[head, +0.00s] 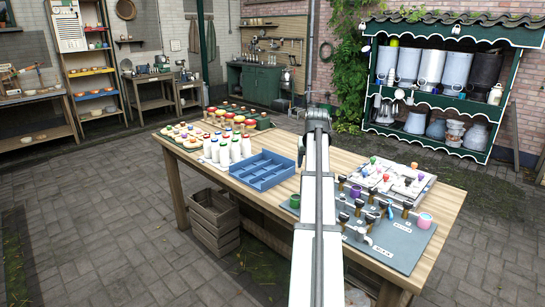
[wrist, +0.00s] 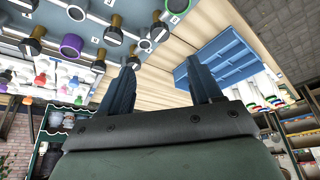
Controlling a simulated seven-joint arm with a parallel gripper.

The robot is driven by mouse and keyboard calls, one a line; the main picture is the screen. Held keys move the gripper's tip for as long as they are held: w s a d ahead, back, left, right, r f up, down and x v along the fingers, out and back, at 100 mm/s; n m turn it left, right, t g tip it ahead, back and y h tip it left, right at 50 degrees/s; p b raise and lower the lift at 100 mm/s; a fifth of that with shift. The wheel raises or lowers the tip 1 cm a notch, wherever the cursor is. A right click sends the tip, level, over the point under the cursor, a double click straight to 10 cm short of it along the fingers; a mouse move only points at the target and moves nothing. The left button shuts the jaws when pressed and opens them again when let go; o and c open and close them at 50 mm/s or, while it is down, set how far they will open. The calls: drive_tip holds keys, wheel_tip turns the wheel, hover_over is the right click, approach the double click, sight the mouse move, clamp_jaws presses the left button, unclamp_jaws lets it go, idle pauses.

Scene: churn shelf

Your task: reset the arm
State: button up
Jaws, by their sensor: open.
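My gripper (wrist: 160,78) shows in the wrist view with its two dark fingers spread apart. Nothing is between the fingers. The wooden table top (wrist: 165,55) lies beyond them, with the blue compartment tray (wrist: 230,65) by one finger and the grey board of dark-capped pegs (wrist: 100,35) by the other. In the head view my arm (head: 318,200) reaches forward over the table (head: 190,160), and its links mostly hide the gripper there.
The blue tray (head: 262,168) looks empty. White bottles (head: 223,152) with coloured caps stand left of it. The grey board (head: 390,240) with pegs and coloured rings lies right of my arm. A wooden crate (head: 214,215) is on the floor; a green churn shelf (head: 440,95) stands back right.

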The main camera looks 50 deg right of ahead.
drive_tip(key=w+a+f+n+y, duration=0.1)
drive_tip(key=w+a+f+n, duration=0.1)
drive_tip(key=w+a+f, duration=0.65)
drive_tip(key=w+a+f+n+y, duration=0.1)
drive_tip(key=w+a+f, duration=0.2)
drive_tip(key=a+f, duration=1.1)
drive_tip(key=s+a+f+n+g, duration=0.1)
drive_tip(key=a+f, duration=0.4)
drive_tip(key=a, duration=0.5)
drive_tip(key=s+a+f+n+g+y, duration=0.15)
drive_tip(key=a+f, duration=0.35)
drive_tip(key=a, duration=0.5)
drive_tip(key=s+a+f+n+h, duration=0.15)
drive_tip(key=a+f, duration=0.35)
drive_tip(key=a, duration=0.5)
drive_tip(key=s+a+f+n+y, duration=0.1)
drive_tip(key=s+a+f+n, duration=0.1)
drive_tip(key=s+a+f, duration=0.6)
drive_tip(key=s+f+g, duration=0.2)
drive_tip(key=s+f, duration=0.4)
drive_tip(key=s, duration=0.3)
drive_tip(key=s+a+f+g, duration=0.1)
drive_tip(key=s+f+g, duration=0.2)
drive_tip(key=s+f, duration=0.3)
drive_tip(key=s+f+g, duration=0.2)
drive_tip(key=s+f, duration=0.4)
drive_tip(key=s, duration=0.6)
drive_tip(key=shift+s+a+f, duration=0.25)
drive_tip(key=shift+s, duration=0.1)
